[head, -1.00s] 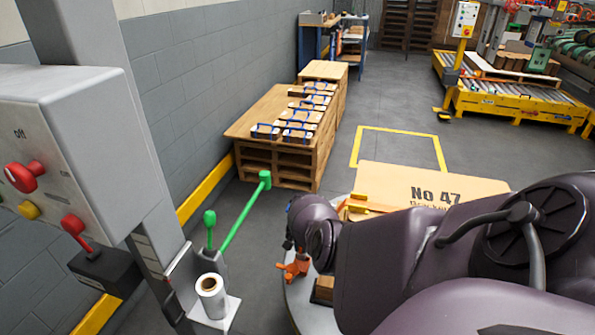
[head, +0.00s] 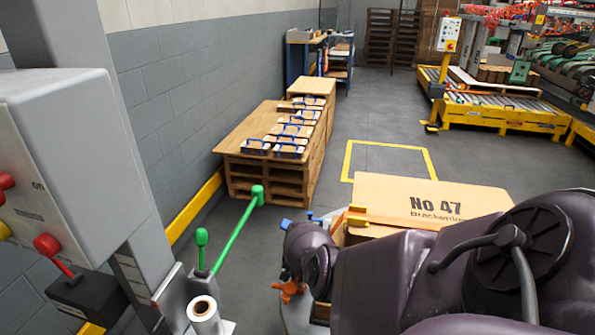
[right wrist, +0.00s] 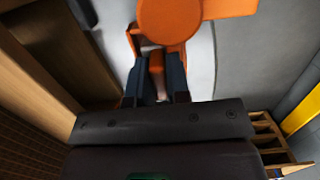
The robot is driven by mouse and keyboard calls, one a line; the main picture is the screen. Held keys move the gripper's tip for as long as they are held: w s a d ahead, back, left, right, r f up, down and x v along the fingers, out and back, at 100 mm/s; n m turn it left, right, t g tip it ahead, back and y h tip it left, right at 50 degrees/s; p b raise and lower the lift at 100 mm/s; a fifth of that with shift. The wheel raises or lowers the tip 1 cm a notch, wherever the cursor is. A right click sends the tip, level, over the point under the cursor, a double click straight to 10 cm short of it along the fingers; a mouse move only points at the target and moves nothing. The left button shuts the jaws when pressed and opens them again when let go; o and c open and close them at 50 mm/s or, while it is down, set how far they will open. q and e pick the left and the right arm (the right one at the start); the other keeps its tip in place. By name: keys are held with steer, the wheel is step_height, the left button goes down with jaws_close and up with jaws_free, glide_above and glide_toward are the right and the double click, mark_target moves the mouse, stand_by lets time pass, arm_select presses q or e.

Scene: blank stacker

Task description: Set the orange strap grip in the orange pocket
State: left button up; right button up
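The orange strap grip (right wrist: 170,20) has a round disc and side bars, and fills the top middle of the right wrist view. An orange piece, seemingly the same one, shows below my wrist in the head view (head: 290,289). My right gripper (right wrist: 156,76) has its two dark fingers close together on either side of an orange stem and appears shut on it. In the head view the arm hides the fingers. An orange-yellow piece (head: 358,220) lies at the carton's left edge. I cannot tell whether it is the orange pocket. My left gripper is out of view.
A carton marked No 47 (head: 430,200) stands behind my right arm. A grey control box (head: 75,165) and a green lever (head: 232,235) are at left. Floor around the yellow outline (head: 388,145) is clear.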

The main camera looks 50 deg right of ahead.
steer(key=o, duration=0.3)
arm_select(q)
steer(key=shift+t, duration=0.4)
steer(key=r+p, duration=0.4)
steer(key=p, duration=0.1)
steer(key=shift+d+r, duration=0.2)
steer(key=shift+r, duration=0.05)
arm_select(e)
steer(key=shift+o, duration=0.2)
step_height(320, 180, up, 12)
steer(key=d, duration=0.1)
steer(key=shift+w+d+r, duration=0.15)
steer(key=shift+w, duration=0.15)
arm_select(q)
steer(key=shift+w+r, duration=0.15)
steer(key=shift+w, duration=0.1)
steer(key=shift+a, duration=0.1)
